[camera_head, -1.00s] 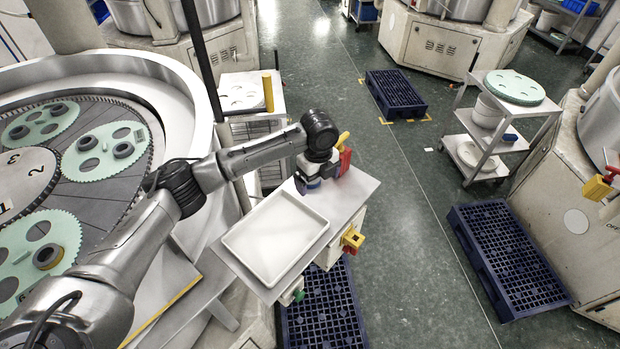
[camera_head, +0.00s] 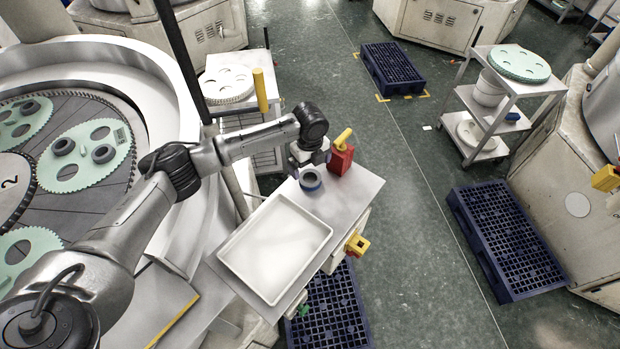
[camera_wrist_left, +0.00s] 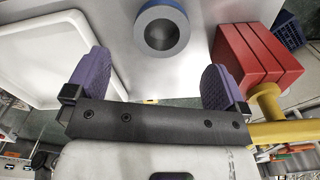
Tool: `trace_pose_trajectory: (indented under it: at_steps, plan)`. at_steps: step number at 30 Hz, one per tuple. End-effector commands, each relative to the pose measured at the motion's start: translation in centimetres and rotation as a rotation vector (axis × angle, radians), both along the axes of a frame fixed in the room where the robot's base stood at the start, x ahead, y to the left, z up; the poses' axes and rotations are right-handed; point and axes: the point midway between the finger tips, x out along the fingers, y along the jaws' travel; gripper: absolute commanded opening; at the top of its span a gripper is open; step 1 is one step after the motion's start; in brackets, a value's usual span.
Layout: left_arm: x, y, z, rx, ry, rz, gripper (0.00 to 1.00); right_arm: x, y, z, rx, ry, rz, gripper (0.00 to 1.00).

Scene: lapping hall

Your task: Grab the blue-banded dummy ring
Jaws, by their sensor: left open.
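The blue-banded ring (camera_head: 311,187) lies flat on the small bench top, just beyond the white tray and beside the red block. It also shows at the top of the left wrist view (camera_wrist_left: 141,33), with a grey face, an open centre and a blue outer band. My left gripper (camera_head: 305,155) is at the far end of the bench, close to the ring. In the left wrist view its two purple-padded fingers (camera_wrist_left: 156,65) are wide apart with nothing between them. The ring is ahead of the fingertips, roughly between their lines. My right gripper is not in view.
The red block (camera_head: 341,160) with a yellow handle stands right of the ring, near the right finger. The empty white tray (camera_head: 275,247) fills the near bench top (camera_head: 357,190). The lapping machine (camera_head: 150,90) is at left.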

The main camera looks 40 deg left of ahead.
Motion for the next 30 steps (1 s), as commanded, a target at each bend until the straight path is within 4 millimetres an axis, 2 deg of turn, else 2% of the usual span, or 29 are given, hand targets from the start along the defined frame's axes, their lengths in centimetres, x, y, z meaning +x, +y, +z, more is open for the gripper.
trace_pose_trajectory:
  at_steps: [3, 11, 21, 30]
  plan:
    - [0.0, 0.0, -1.1, 0.000, 0.000, 0.002, 1.00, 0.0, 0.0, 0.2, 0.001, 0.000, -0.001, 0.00]
    - [0.0, 0.0, -2.4, 0.002, 0.002, 0.001, 1.00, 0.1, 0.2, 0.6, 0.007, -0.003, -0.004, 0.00]
    - [0.1, 0.0, -6.4, 0.000, 0.000, 0.000, 1.00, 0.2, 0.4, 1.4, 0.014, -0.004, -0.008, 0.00]
    - [0.1, 0.0, -6.9, 0.001, -0.001, 0.000, 1.00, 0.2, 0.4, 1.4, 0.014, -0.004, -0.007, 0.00]
